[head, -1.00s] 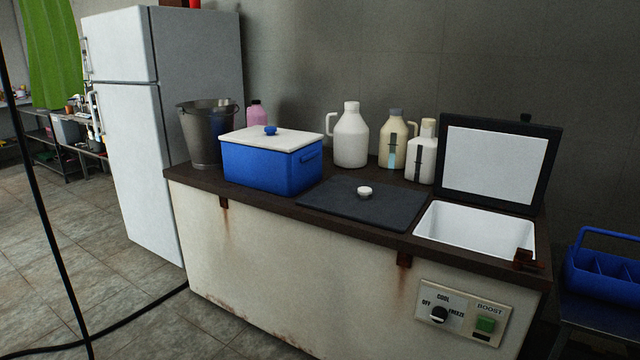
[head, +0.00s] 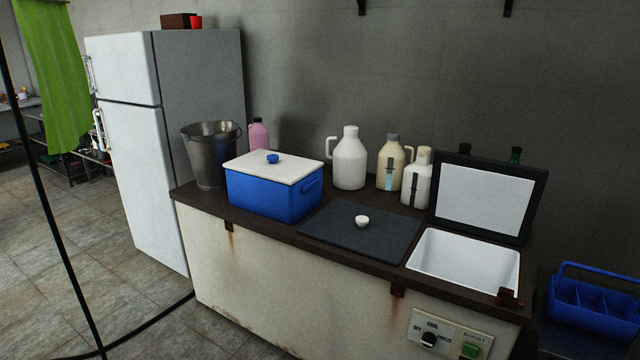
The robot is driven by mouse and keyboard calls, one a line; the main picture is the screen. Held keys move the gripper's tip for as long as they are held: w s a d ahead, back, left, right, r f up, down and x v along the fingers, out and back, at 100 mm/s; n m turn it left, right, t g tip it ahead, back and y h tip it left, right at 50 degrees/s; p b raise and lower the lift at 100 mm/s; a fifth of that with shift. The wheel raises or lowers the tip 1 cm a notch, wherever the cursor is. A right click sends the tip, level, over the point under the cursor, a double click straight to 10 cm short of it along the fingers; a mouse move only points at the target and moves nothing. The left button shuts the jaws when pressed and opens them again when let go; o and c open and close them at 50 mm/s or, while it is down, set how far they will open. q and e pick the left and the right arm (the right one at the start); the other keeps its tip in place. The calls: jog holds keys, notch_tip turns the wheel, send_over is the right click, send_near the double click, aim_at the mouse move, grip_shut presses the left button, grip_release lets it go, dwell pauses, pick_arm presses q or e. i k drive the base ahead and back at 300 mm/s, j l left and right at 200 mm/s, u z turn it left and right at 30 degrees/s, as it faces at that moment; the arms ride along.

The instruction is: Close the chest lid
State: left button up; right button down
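The chest (head: 290,290) is a long, rusty white box with a dark brown top. At its right end a lid (head: 486,199) with a dark frame and a white inner panel stands raised, tilted back at the rear edge. In front of it the white-lined opening (head: 464,263) is uncovered and looks empty. A rusty brown latch piece (head: 508,297) sits at the opening's front right corner. A flat dark panel with a white knob (head: 362,221) lies on the top left of the opening. Neither of my grippers is in view.
On the chest top stand a blue box with a white lid (head: 272,190), a metal bucket (head: 210,155) and several bottles, including a white jug (head: 349,160). A blue caddy (head: 594,305) is at the right. A fridge (head: 140,170) stands at the left, with open tiled floor before it.

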aim_at(498, 201)
jog(key=i+l+u, duration=0.1)
jog(key=l+u, duration=0.35)
jog(key=l, duration=3.4)
